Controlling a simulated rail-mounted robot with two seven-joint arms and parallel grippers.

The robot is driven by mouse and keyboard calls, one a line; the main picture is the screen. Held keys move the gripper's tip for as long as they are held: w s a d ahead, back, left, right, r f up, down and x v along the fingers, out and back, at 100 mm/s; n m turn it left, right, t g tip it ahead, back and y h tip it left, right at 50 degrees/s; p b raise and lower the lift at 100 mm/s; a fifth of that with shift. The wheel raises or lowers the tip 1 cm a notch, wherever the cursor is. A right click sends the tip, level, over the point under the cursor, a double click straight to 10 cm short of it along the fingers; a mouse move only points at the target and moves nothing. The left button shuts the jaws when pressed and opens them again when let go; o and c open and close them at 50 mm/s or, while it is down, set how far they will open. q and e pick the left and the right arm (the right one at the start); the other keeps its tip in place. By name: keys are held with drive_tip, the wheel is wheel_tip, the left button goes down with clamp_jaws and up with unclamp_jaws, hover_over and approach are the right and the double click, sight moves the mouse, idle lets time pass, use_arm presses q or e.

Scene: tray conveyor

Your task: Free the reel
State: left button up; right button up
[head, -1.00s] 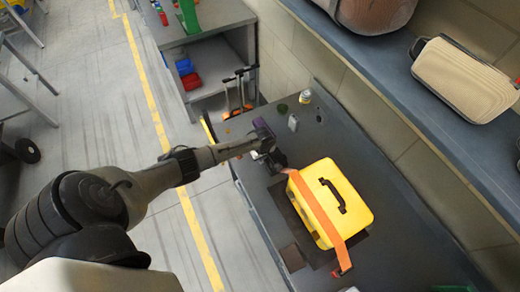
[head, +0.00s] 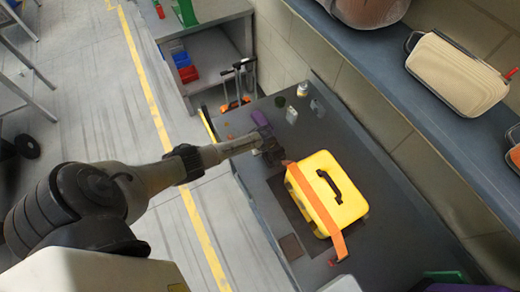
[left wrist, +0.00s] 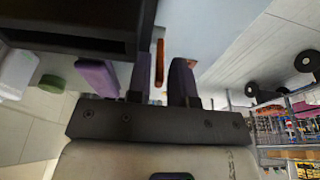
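No reel can be made out by sight. A yellow case (head: 322,190) with a dark handle lies on a dark grey bench. An orange strap (head: 318,208) runs along its left side, and its lower end hangs past the case. My left gripper (head: 272,153) is above the bench, just beyond the case's upper left corner, close to the strap's upper end; contact cannot be told. In the left wrist view my left gripper (left wrist: 160,78) has its fingers apart. An orange strip (left wrist: 158,62) shows between them; whether it is the strap is unclear. My right gripper is not in view.
A purple item (head: 261,119), a green item (head: 280,101) and a pale item (head: 291,115) stand at the bench's far end. A shelf (head: 385,78) with a beige bag (head: 455,75) runs along the right. A dark square (head: 290,246) lies near the bench's left edge.

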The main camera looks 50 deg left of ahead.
use_arm(q)
drive_tip(key=shift+o, duration=1)
drive_tip(key=shift+r, duration=0.15)
drive_tip(key=shift+d+r, duration=0.1)
drive_tip(key=shift+r, duration=0.2)
drive_tip(key=p+v, duration=0.2)
drive_tip(key=v, duration=1.1)
drive_tip(key=shift+f, duration=0.1)
